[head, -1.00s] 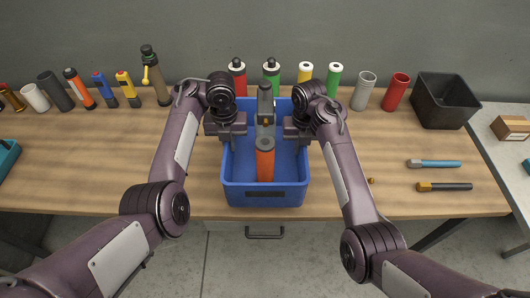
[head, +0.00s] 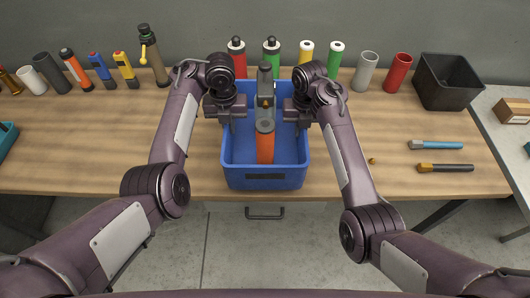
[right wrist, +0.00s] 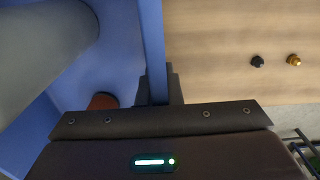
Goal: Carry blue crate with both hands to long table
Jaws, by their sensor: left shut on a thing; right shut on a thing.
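The blue crate (head: 235,180) is at the front middle of the long wooden table (head: 110,150), near its front edge. An orange and grey hose nozzle-like thing (head: 264,148) stands inside it. My left gripper (head: 234,122) is shut on the crate's left wall. My right gripper (head: 301,120) is shut on its right wall. In the right wrist view, a dark finger overlaps the crate's blue wall (right wrist: 152,40). The crate looks level. I cannot tell whether its bottom touches the table.
Several nozzles and cylinders (head: 123,70) line the table's back, with a red one (head: 397,72) at right. A black bin (head: 447,82) stands back right. A blue-handled tool (head: 437,145) and a dark one (head: 446,168) lie right. Another pale table (head: 507,95) is at the right edge.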

